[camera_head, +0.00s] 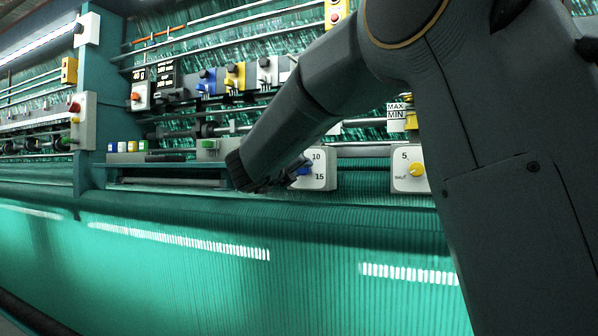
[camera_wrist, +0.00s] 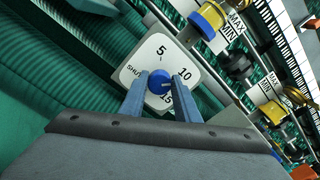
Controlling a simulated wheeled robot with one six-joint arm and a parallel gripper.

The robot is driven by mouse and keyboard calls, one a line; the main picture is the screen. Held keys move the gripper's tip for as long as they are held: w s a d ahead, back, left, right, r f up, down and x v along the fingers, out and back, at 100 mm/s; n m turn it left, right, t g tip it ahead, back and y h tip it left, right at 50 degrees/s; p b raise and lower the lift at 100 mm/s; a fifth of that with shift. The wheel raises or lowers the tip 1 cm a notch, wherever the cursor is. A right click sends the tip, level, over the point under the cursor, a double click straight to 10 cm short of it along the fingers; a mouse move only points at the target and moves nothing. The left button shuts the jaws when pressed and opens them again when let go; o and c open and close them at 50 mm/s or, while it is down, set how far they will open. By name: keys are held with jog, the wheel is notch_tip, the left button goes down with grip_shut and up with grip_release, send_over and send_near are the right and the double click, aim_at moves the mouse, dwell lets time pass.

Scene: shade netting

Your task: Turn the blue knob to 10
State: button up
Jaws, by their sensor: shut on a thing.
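The blue knob (camera_wrist: 159,82) sits at the middle of a white dial plate (camera_wrist: 137,57) marked SHUT, 5, 10 and 15. In the wrist view a small pale mark on the knob points right, seemingly between 10 and 15. My gripper (camera_wrist: 159,77) is shut on the knob, one finger on each side of it. In the head view the arm reaches in from the right, and my gripper (camera_head: 285,175) is at the left side of the dial plate (camera_head: 322,180). The blue knob (camera_head: 304,170) is partly hidden there.
A second white dial with a yellow knob (camera_head: 416,169) is to the right. Above are blue and yellow switches (camera_head: 235,76) on a rail. A small box with a green button (camera_head: 209,144) is to the left. Green netting (camera_head: 180,260) spreads below.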

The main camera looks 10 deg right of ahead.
jog(key=o, duration=1.1)
jog(key=shift+c, duration=0.2)
jog(key=p+v, duration=0.1)
jog(key=v, duration=0.7)
jog(key=shift+w, duration=0.15)
